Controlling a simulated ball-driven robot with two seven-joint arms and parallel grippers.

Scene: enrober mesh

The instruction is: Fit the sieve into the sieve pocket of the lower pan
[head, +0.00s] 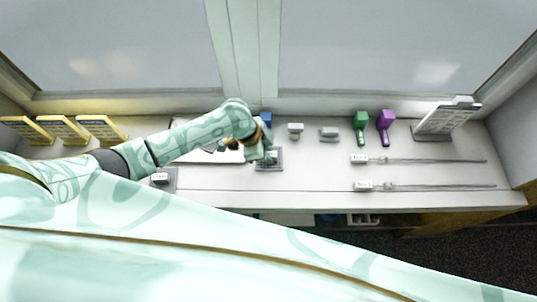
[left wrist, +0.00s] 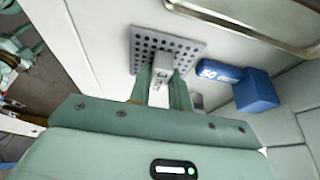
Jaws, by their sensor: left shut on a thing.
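My left gripper (head: 264,152) is shut on the pale block-shaped handle (left wrist: 162,75) of a grey perforated square plate, the sieve (left wrist: 190,52). The handle carries a label that seems to read "3 mm". In the head view the sieve (head: 277,163) shows below the gripper, near the middle of the bench; I cannot tell whether it touches the bench. A pale tray with a raised rim, perhaps the lower pan (head: 183,154), lies left of the sieve, mostly hidden by my arm. A rimmed metal tray (left wrist: 250,38) shows in the left wrist view. No sieve pocket can be made out. My right gripper is out of view.
Another grey plate (head: 169,186) lies at the front left. Grey blocks (head: 328,134), green (head: 361,120) and purple (head: 385,119) tools, and two labelled rods (head: 430,160) lie right.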

